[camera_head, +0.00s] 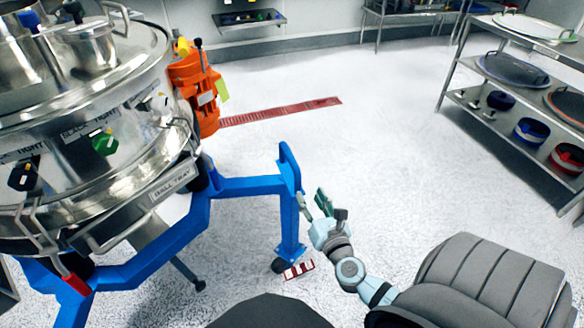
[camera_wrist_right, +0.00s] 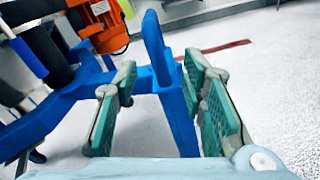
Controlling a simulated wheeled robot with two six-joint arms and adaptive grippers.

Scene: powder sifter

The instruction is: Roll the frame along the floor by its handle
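The blue frame (camera_head: 245,187) carries the large round steel sifter (camera_head: 85,130) at the left. Its upright loop handle (camera_head: 289,166) rises at the top of the frame's front-right post (camera_head: 289,225). The handle also shows in the right wrist view (camera_wrist_right: 157,48). My right gripper (camera_head: 312,199) is just right of the post, below the handle, fingers pointing towards it. In the right wrist view its green-padded fingers (camera_wrist_right: 162,75) are spread apart, with the post between them in the picture. I cannot tell whether they touch it. My left gripper is not in view.
A caster (camera_head: 279,265) stands under the post, beside a red-and-white label (camera_head: 299,270). An orange motor (camera_head: 195,90) sits behind the sifter. A red floor grating (camera_head: 280,111) lies beyond. Steel shelves (camera_head: 480,70) stand at the right. The middle floor is clear.

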